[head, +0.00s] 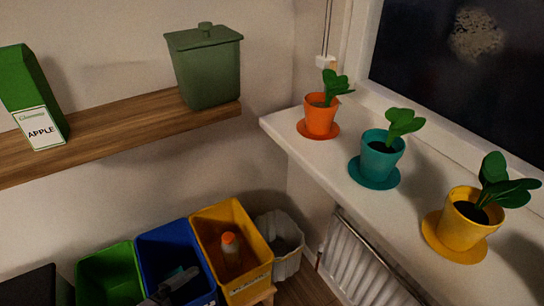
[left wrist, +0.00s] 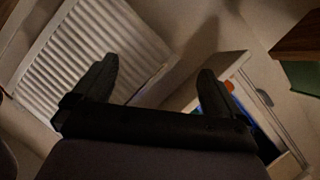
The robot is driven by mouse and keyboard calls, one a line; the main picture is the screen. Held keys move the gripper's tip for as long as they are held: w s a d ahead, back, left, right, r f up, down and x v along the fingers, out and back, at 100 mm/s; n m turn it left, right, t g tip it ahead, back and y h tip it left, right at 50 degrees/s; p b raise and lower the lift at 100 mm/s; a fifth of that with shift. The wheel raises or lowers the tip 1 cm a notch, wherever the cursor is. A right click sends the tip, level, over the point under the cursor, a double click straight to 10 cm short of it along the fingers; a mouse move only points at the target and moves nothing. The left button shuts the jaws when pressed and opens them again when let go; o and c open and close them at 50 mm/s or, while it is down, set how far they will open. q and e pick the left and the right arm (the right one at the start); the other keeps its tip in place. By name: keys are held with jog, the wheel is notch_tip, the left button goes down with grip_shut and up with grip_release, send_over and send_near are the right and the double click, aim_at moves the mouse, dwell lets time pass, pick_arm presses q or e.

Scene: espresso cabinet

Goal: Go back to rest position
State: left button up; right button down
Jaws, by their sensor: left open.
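My left gripper (left wrist: 157,88) shows in the left wrist view with its two dark fingers spread wide apart. It is open and nothing is between the fingers. A ribbed white radiator (left wrist: 105,45) lies behind the left finger in that view. In the head view, a dark grey shape (head: 174,284) shows low at the front of the blue bin; I cannot tell whether it is part of my gripper. My right gripper is not in view.
Green (head: 108,277), blue (head: 172,258) and yellow (head: 225,222) bins stand below the wooden shelf (head: 120,128); an orange-capped bottle (head: 231,247) is in the yellow one. Orange (head: 320,118), teal (head: 381,155) and yellow (head: 461,222) pots stand on the windowsill.

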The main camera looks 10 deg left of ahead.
pick_arm(q)
jog(key=s+n+y+p, duration=0.1)
jog(key=n+y, duration=0.1)
jog(key=n, duration=0.3)
jog(key=s+n+g+y+p, duration=0.1)
jog(key=s+n+y, duration=0.1)
jog(key=n, duration=0.3)
jog(key=s+n+y+p, duration=0.1)
jog(key=n, duration=0.4)
jog(key=shift+s+a+f+n+g+y+p, duration=0.3)
jog(key=shift+a+f+n+g+y+p, duration=0.05)
jog(key=shift+a+n+g+y, duration=0.05)
